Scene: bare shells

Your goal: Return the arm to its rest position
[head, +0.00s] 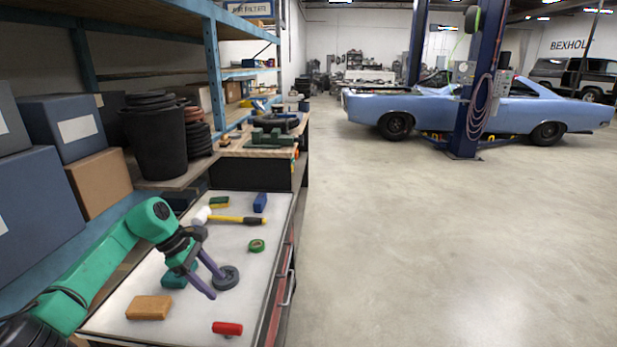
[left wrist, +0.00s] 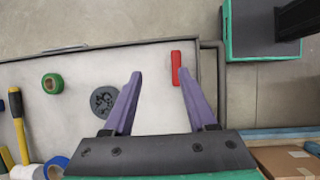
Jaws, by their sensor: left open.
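My left arm (head: 105,262) is green and reaches from the lower left over a white-topped workbench (head: 205,322). My left gripper (head: 217,286) has two purple fingers, spread apart with nothing between them. In the head view the fingers point down toward the bench beside a dark grey disc (head: 228,279). I cannot tell the height of the fingertips above the bench. My right gripper is not in view.
Shelves with boxes (head: 60,120) stand left. The floor (head: 430,240) right is clear.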

